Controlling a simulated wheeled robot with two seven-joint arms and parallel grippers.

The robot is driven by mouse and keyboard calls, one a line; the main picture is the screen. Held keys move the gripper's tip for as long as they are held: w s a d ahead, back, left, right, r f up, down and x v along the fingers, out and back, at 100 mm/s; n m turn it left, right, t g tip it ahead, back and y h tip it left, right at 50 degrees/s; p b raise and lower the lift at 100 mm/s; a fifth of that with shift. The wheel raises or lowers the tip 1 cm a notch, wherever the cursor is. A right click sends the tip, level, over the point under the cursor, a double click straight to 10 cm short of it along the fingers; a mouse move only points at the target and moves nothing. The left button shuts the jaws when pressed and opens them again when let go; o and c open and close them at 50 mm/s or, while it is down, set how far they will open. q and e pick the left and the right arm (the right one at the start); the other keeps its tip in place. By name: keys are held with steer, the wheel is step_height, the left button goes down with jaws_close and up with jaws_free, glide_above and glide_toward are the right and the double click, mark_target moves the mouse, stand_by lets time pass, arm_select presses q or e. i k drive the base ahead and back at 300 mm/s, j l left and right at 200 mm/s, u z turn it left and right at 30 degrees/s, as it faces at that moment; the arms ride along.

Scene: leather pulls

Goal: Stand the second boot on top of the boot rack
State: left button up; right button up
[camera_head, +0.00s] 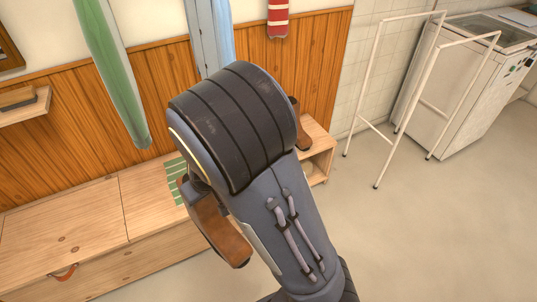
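A brown boot (222,232) shows in the head view beside the left edge of my large dark grey arm, which comes in from the bottom, right of centre. It is tilted, and part of it is hidden by the arm. A second brown boot (303,138) shows partly behind the arm's right edge, at the light wooden boot rack (318,135). Most of the rack is hidden by the arm. My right gripper is largely hidden behind its arm, so its fingers and any grip on the tilted boot cannot be made out. My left gripper is not in view.
A long wooden bench (90,215) with a leather pull (63,273) runs along the panelled wall. A green striped cloth (175,180) lies on it. A white drying frame (425,80) and white appliance (465,90) stand right. The right floor is open.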

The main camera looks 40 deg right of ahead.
mark_target(312, 130)
steer(key=l+z, duration=0.25)
steer(key=z, duration=0.2)
steer(key=i+l+z, duration=0.15)
steer(key=z, duration=0.25)
steer(key=i+l+z, duration=0.1)
steer(key=l+z, duration=0.2)
steer(key=z, duration=0.15)
steer(key=i+l+z, duration=0.15)
steer(key=z, duration=0.3)
steer(key=i+l+z, duration=0.1)
steer(key=z, duration=0.35)
steer(key=i+l+z, duration=0.1)
steer(key=i+z, duration=0.5)
steer(key=i+u, duration=0.35)
steer(key=i+l+u, duration=0.1)
steer(key=u, duration=0.2)
steer(key=i+u, duration=0.15)
steer(key=u, duration=0.25)
steer(key=i+l+u, duration=0.1)
steer(key=u, duration=0.35)
steer(key=i+l+u, duration=0.1)
steer(key=u, duration=0.3)
steer(key=i+l+u, duration=0.1)
steer(key=u, duration=0.35)
steer(key=i+l+u, duration=0.15)
steer(key=l+u, duration=0.25)
steer(key=i+j, duration=0.1)
steer(key=i, duration=0.4)
